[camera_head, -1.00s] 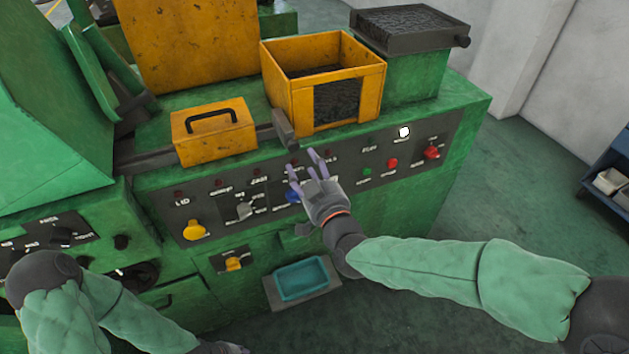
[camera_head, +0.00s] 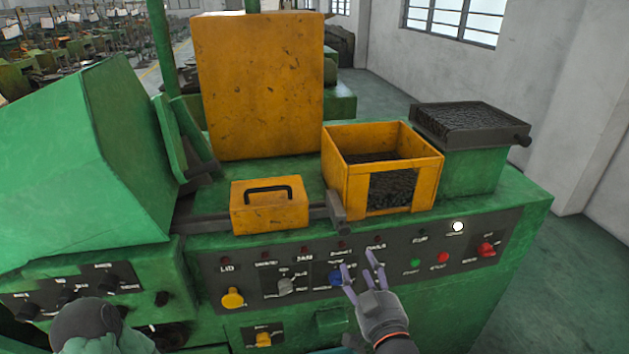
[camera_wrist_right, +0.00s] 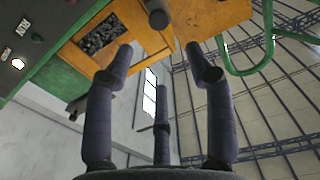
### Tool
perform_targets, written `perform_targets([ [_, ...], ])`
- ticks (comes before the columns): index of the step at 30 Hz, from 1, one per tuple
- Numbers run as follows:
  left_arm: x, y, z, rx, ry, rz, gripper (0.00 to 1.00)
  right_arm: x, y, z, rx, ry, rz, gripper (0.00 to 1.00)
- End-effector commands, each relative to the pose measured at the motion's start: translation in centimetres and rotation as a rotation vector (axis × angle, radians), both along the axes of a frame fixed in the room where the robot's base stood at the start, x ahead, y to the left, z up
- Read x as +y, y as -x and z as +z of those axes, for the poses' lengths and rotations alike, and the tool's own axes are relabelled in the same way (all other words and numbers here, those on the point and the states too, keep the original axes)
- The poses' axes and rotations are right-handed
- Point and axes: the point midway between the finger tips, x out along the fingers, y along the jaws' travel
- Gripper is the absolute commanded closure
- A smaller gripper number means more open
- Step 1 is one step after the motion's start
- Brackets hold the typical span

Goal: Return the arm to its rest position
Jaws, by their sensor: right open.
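My right gripper (camera_head: 360,270) is in front of the machine's control panel (camera_head: 400,258), with its purple fingers spread and nothing between them. Its fingertips overlap the panel just right of a blue knob (camera_head: 336,279); I cannot tell whether they touch it. In the right wrist view the fingers of the gripper (camera_wrist_right: 162,75) are apart and empty, pointing up toward the yellow bin (camera_wrist_right: 128,25).
The green machine (camera_head: 520,220) carries a yellow open bin (camera_head: 432,180), a yellow box with a handle (camera_head: 270,212) and a tall yellow panel (camera_head: 260,85). A yellow knob (camera_head: 232,298) and a red switch (camera_head: 487,249) stick out of the panel. Free floor (camera_head: 590,270) lies to the right.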

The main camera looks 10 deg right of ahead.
Motion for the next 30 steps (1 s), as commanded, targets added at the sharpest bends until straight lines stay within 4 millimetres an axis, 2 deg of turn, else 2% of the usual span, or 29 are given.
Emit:
perform_targets([
  [5, 0.0, 0.0, 0.0, 0.0, 0.0, 0.0, 0.6, 0.3, -0.7, -2.0, 0.063, -0.006, 0.013, 0.45],
  [8, 0.0, 0.0, 0.0, 0.0, 0.0, 0.0, 0.6, 0.7, -1.4, -4.7, 0.146, -0.016, 0.029, 0.45],
  [13, 0.0, 0.0, 0.0, 0.0, 0.0, 0.0, 0.6, 1.4, -2.3, -10.2, 0.311, -0.041, 0.057, 0.45],
  [19, 0.0, 0.0, 0.0, 0.0, 0.0, 0.0, 0.6, 2.2, -2.3, -16.9, 0.506, -0.083, 0.081, 0.45],
  [26, 0.0, 0.0, 0.0, 0.0, 0.0, 0.0, 0.6, 3.0, -1.0, -24.6, 0.732, -0.139, 0.098, 0.45],
  [30, 0.0, 0.0, 0.0, 0.0, 0.0, 0.0, 0.6, 3.6, 0.5, -29.2, 0.87, -0.18, 0.102, 0.45],
])
